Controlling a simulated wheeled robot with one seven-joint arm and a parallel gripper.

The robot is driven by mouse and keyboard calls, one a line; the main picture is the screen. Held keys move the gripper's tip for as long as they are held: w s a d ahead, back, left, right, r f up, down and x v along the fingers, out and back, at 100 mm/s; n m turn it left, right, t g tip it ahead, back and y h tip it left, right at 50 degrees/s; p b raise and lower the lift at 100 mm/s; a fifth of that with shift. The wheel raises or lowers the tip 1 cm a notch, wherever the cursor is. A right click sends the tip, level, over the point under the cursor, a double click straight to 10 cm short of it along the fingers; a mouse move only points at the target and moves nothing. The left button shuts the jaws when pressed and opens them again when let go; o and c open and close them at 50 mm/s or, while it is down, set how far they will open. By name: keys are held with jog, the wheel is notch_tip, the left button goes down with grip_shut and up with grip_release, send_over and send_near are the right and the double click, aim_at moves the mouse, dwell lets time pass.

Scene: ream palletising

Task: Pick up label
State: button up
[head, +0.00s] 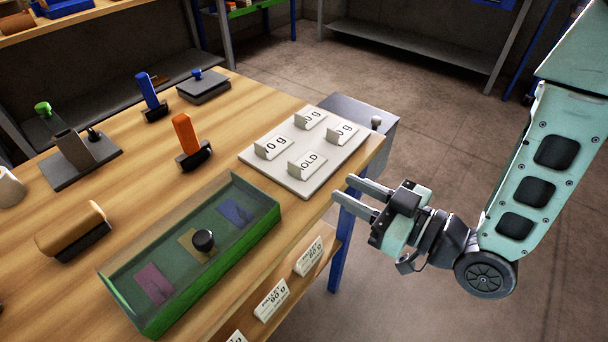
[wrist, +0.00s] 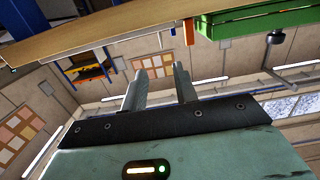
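Several white folded labels stand on a pale board (head: 292,180) at the table's right end. One reads "OLD" (head: 307,163); the label (head: 273,147) behind it to the left ends in "0 g", its start hard to read. Two labels at the back (head: 311,118) (head: 342,132) show only partly readable "g" marks. My gripper (head: 343,188) is just off the table's right edge, beside the board and apart from it. Its two fingers are spread with nothing between them, and they also show apart in the wrist view (wrist: 160,85).
More labels, such as a "90 g" card (head: 272,299), sit along the table's front side. A green tray (head: 158,318) with a clear lid, an orange-handled stamp (head: 187,140) and a blue-handled stamp (head: 151,95) stand on the table. A grey box (head: 365,115) adjoins the right end.

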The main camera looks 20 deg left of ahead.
aim_at(288, 161)
jog(key=b+x, duration=0.3)
jog(key=x, duration=0.5)
jog(key=shift+a+r, duration=0.1)
jog(key=shift+a, duration=0.15)
jog(key=shift+p+x, duration=0.7)
jog(key=shift+x, duration=2.25)
grip_shut()
